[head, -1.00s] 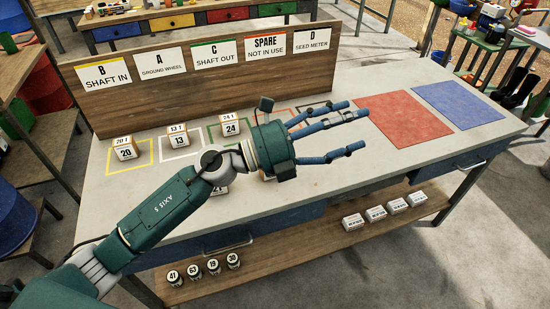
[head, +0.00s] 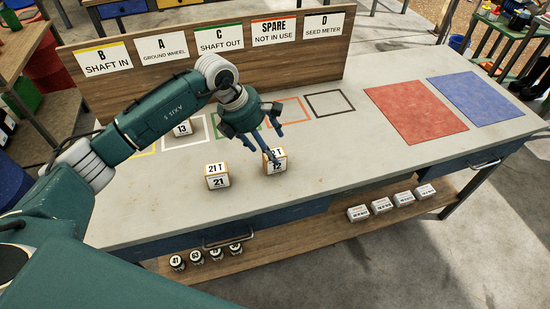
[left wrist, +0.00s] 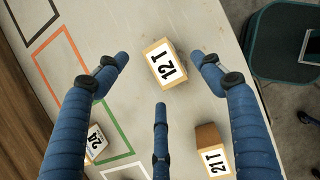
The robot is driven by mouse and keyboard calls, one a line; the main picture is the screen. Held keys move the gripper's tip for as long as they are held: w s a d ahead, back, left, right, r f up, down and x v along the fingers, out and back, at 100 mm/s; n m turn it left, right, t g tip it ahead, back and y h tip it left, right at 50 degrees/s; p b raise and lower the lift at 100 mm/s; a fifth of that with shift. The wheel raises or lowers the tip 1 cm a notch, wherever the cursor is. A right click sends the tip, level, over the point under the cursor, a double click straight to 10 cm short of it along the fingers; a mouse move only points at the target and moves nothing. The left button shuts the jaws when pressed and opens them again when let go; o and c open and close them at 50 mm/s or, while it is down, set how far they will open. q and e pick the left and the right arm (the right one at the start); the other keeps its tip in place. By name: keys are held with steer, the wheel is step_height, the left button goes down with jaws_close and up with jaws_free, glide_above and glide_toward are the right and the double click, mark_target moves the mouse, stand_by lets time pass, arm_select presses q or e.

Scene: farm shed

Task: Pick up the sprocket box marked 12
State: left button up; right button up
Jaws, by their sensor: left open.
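The sprocket box marked 12 (head: 275,163) stands on the bench towards its front edge. It also shows in the left wrist view, its 12 T top label (left wrist: 166,64) facing the camera. My left gripper (head: 273,141) is open and points down above this box, its fingers overlapping it in the head view. In the left wrist view the open fingers (left wrist: 165,75) spread either side of the box with gaps; whether any touches it I cannot tell. The box marked 21 (head: 218,176) stands to the left of box 12. My right gripper is not in view.
The box marked 13 (head: 183,129) stands further back, and a box marked 24 (left wrist: 96,142) shows in the left wrist view. Coloured outlines, a red mat (head: 415,112) and a blue mat (head: 483,99) lie on the bench. A sign board (head: 215,70) stands along the back.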

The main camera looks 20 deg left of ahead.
mark_target(270, 169)
arm_select(q)
steer(key=p+x, duration=0.2)
steer(key=x, duration=0.3)
steer(key=shift+s, duration=0.1)
steer(key=shift+f, duration=0.3)
steer(key=c, duration=1.4)
steer(key=shift+o, duration=0.2)
steer(key=shift+r, duration=0.1)
